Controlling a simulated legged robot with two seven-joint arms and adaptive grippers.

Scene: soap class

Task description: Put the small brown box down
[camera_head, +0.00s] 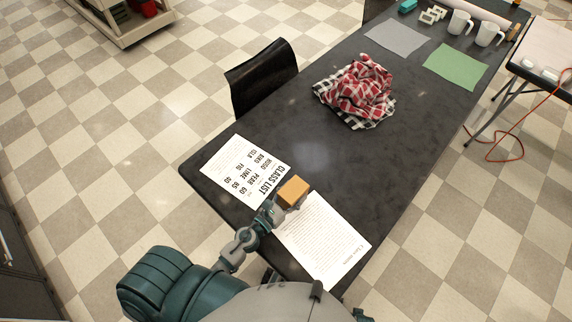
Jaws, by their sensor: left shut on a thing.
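The small brown box (293,190) is orange-brown and shows at the near end of the dark table (300,150). My left gripper (281,203) is at its near side and shut on it. The box is over the gap between two white printed sheets. I cannot tell whether its underside touches the table. My gripper's fingers are small and partly hidden by the box. My right gripper is not in the picture.
A class list sheet (243,172) and a text sheet (325,240) lie by the box. A crumpled checked cloth (360,92) lies farther up. Mugs (459,23) and a green mat (455,66) are at the far end. A black chair (262,76) stands at the left edge.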

